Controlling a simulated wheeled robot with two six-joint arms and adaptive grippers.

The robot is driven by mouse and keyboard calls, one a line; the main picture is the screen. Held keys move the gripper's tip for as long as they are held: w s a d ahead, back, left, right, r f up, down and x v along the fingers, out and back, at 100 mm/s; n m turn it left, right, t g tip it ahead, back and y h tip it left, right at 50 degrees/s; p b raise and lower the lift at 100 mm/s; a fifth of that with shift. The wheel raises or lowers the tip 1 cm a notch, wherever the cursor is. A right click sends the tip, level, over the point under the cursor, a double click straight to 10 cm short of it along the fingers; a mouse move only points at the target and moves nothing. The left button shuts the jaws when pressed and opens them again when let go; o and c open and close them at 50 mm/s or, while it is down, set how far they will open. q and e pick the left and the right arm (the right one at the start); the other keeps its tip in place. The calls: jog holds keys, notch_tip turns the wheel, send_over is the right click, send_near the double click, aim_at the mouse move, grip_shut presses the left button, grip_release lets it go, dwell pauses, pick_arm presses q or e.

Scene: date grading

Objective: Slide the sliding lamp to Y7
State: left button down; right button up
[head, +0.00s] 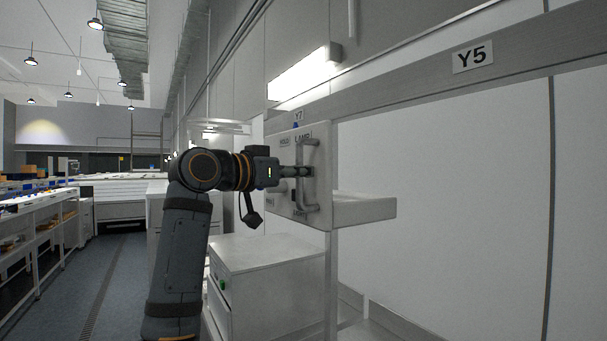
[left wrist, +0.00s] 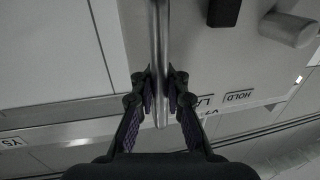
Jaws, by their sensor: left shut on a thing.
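The sliding lamp is a white box panel (head: 287,205) on the wall rail, with a lit tube (head: 304,73) above it and a grey vertical handle (head: 313,198) on its face. My left gripper (head: 306,172) is shut on the handle. In the left wrist view the fingers of my left gripper (left wrist: 161,88) close on both sides of the handle bar (left wrist: 160,45). A Y7 label (head: 298,115) shows just above the panel. A Y5 label (head: 473,56) is on the rail to the right. My right gripper is not in view.
A white shelf (head: 365,209) juts out to the right of the panel. A white cabinet (head: 270,262) stands below. White wall panels fill the right side. An open aisle floor (head: 105,275) runs at left, past benches (head: 40,222) with small items.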

pick_arm(q)
jog(key=shift+w+a+f, duration=0.1)
jog(key=shift+w+a, duration=0.1)
jog(key=shift+w, duration=0.05)
jog(key=c, duration=1.7)
grip_release()
jog(key=shift+a, duration=0.1)
jog(key=o, duration=0.3)
jog(key=shift+s+a, duration=0.1)
jog(key=shift+a, duration=0.35)
jog(key=shift+o, duration=0.2)
jog(key=v, duration=1.1)
jog(key=shift+s+a, duration=0.2)
jog(key=shift+s, duration=0.15)
jog(key=shift+w, duration=0.1)
